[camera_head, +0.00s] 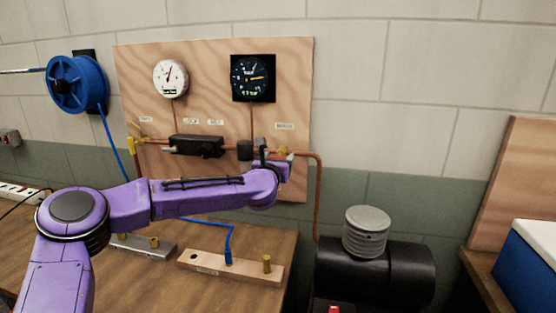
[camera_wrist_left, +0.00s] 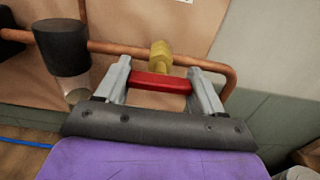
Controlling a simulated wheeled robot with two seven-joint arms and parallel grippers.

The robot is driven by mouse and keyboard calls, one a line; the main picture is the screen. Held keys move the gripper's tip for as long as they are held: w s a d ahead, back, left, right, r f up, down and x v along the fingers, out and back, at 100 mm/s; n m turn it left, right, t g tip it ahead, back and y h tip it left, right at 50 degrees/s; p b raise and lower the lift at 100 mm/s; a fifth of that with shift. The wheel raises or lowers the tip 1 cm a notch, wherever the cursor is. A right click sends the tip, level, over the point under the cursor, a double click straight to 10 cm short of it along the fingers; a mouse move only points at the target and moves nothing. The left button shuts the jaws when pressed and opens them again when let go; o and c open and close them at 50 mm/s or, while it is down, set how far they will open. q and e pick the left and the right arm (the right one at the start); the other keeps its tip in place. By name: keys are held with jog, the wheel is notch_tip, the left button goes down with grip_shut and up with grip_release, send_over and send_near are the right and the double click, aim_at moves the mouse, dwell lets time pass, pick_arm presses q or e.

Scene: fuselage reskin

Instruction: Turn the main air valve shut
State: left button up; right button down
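The main air valve has a brass body (camera_wrist_left: 160,55) and a red handle (camera_wrist_left: 160,82), on the copper pipe at the right of the wooden panel. My left gripper (camera_wrist_left: 160,80) is at the valve with its two grey fingers spread wide, one at each end of the red handle. The handle spans the space between them; whether the fingers touch it I cannot tell. In the head view the left gripper (camera_head: 272,155) covers most of the valve, and a bit of brass (camera_head: 283,152) shows beside it. My right gripper is not in view.
A black cylindrical fitting (camera_wrist_left: 62,47) is close left of the gripper. The panel (camera_head: 215,75) carries a white gauge (camera_head: 170,78), a black gauge (camera_head: 253,78) and a black block (camera_head: 196,146). A black tank (camera_head: 375,272) stands below right. A blue hose reel (camera_head: 77,84) hangs left.

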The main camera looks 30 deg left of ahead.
pick_arm(q)
jog(key=shift+m, duration=0.5)
jog(key=shift+m+b, duration=0.65)
jog(key=shift+m, duration=0.35)
jog(key=m, duration=0.4)
jog(key=shift+m+b, duration=0.3)
jog(key=shift+b, duration=0.1)
jog(key=m, duration=0.5)
jog(key=shift+r+m, duration=0.1)
jog(key=shift+m, duration=0.2)
jog(key=m+p, duration=0.1)
jog(key=m, duration=0.3)
jog(key=shift+m, duration=0.6)
jog(key=o, duration=1.1)
jog(key=shift+c, duration=0.2)
jog(key=shift+s, duration=0.1)
